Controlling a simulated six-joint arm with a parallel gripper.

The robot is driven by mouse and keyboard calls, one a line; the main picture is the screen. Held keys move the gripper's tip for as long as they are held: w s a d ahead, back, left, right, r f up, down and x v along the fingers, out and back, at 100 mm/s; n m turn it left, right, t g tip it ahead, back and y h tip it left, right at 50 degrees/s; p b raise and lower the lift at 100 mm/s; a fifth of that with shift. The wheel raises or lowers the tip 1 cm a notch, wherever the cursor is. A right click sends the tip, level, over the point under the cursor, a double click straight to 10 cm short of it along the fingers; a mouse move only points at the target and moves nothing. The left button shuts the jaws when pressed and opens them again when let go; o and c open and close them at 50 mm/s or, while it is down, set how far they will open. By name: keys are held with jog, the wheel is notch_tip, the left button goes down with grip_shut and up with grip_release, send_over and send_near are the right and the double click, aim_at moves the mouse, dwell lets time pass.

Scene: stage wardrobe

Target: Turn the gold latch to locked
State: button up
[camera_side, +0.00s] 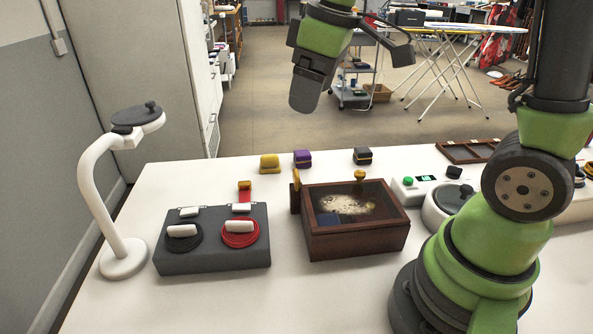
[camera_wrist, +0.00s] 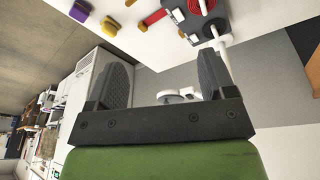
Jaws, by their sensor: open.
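A dark wooden box (camera_side: 357,243) with a clear lid stands near the middle of the white table in the side view. A gold knob-like piece (camera_side: 360,175) sits at its back edge, and another gold piece (camera_side: 296,178) shows at its left side by a small wooden plate. I cannot tell for sure which is the latch, or which way it is turned. My gripper (camera_side: 311,85) is raised above and behind the box, apart from everything. In the wrist view my gripper (camera_wrist: 162,82) has its two fingers wide apart with nothing between them.
Left of the box is a dark grey case (camera_side: 212,262) with black and red cable coils. A white curved stand (camera_side: 88,180) is at far left. Yellow (camera_side: 270,163), purple (camera_side: 303,158) and dark (camera_side: 362,156) blocks line the back. A green-button device (camera_side: 425,186) is at right.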

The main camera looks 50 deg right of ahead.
aim_at(296, 173)
jog(key=w+d+f+n+g, duration=0.1)
jog(key=w+f, duration=0.1)
jog(key=f, duration=0.1)
jog(key=w+d+f+n+g, duration=0.1)
jog(key=w+f+n, duration=0.1)
jog(key=f, duration=0.2)
jog(key=w+d+f+n+g, duration=0.1)
jog(key=w+d+f+n, duration=0.1)
jog(key=f, duration=0.1)
jog(key=shift+f+h, duration=0.3)
notch_tip(296, 173, down, 9)
jog(key=shift+r, duration=0.1)
jog(key=shift+c, duration=0.4)
jog(key=c, duration=0.9)
jog(key=shift+o, duration=0.2)
